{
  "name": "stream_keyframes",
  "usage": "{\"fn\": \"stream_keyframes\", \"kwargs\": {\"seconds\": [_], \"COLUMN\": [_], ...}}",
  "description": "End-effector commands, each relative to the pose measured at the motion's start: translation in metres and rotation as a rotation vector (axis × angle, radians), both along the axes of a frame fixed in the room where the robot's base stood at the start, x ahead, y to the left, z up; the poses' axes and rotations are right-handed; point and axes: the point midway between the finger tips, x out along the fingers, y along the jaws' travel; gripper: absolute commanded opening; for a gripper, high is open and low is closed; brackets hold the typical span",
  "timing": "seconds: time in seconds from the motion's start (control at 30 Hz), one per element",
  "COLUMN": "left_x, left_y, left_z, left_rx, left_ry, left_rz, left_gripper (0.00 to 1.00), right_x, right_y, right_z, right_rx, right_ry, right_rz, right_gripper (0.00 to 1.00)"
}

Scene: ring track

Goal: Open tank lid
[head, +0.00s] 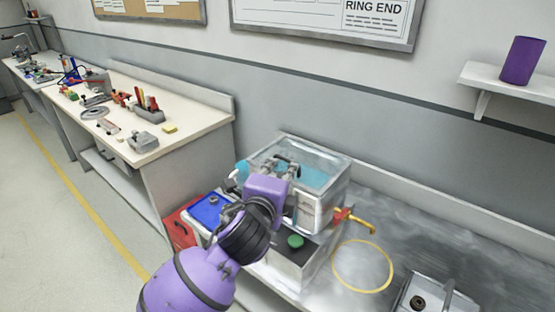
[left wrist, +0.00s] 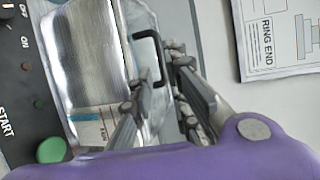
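The tank (head: 325,207) is a clear-topped metal box with blue liquid visible inside, standing on the steel bench. Its transparent lid (head: 325,163) looks down on the tank in the head view. My left gripper (head: 285,166) is at the lid's front edge and hides part of it. In the left wrist view, a black bar handle (left wrist: 148,48) shows just beyond and between the fingers of the left gripper (left wrist: 160,90). The fingers are apart; I cannot tell whether they touch the handle. My right gripper is not in view.
A control box with a green button (head: 295,241) stands in front of the tank. A shelf with a purple cup (head: 522,61) is at right.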

Motion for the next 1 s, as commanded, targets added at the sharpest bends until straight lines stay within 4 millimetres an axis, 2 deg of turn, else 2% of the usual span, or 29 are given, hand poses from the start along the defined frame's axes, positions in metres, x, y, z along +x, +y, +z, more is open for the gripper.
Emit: {"fn": "stream_keyframes", "kwargs": {"seconds": [0.5, 0.87, 1.0], "left_x": [0.067, 0.073, 0.073], "left_y": [-0.016, -0.017, -0.017], "left_z": [-0.012, -0.013, -0.013], "left_rx": [0.001, 0.0, 0.0], "left_ry": [-0.001, -0.002, -0.002], "left_rz": [0.0, 0.0, 0.0], "left_gripper": [0.16, 0.16, 0.0], "right_x": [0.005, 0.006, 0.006], "right_y": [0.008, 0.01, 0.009], "right_z": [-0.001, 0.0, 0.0], "right_rx": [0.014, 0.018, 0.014], "right_ry": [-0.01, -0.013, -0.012], "right_rz": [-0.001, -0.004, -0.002], "right_gripper": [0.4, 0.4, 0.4]}}
